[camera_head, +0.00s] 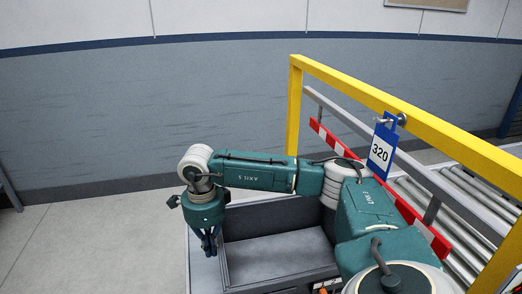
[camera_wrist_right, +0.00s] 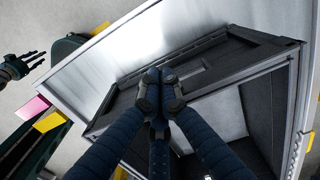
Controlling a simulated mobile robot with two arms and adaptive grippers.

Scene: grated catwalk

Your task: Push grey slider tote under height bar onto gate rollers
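The grey slider tote (camera_head: 283,258) is an open, dark grey box low in the middle of the head view. My right arm crosses in front of and above it, hiding part of it. My right gripper (camera_head: 210,242) points down at the tote's left edge. In the right wrist view the fingertips (camera_wrist_right: 160,88) are drawn together over the tote's wall (camera_wrist_right: 215,65); I cannot tell whether they touch it. The yellow height bar (camera_head: 420,118) slopes down to the right. Gate rollers (camera_head: 462,190) lie beyond it. My left gripper (camera_wrist_right: 18,68) shows small in the wrist view, fingers spread.
A blue "320" tag (camera_head: 382,150) hangs from the height bar. A red-and-white striped bar (camera_head: 330,137) runs below it, beside the rollers. A pale ledge (camera_wrist_right: 85,72) lies next to the tote. Open floor (camera_head: 90,240) lies to the left.

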